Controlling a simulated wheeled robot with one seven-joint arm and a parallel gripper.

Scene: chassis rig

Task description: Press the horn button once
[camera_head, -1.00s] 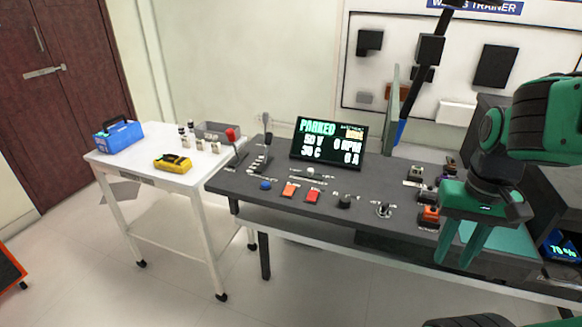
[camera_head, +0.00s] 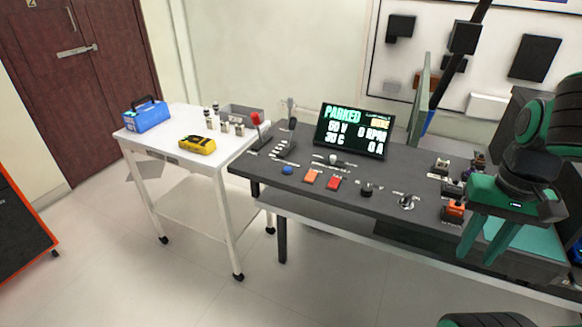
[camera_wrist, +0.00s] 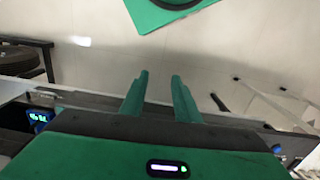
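The dark console (camera_head: 270,181) carries a row of controls along its front edge. My gripper (camera_head: 478,258) hangs at the right end of the console, fingers down, well right of these buttons. Its fingers are apart and empty; they also show apart in the wrist view (camera_wrist: 160,80).
A black knob (camera_head: 367,190), a metal switch (camera_head: 407,203) and small orange-and-black parts (camera_head: 453,210) lie between the buttons and my gripper. A screen reading PARKED (camera_head: 352,132) stands behind. A white cart (camera_head: 180,165) adjoins the left.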

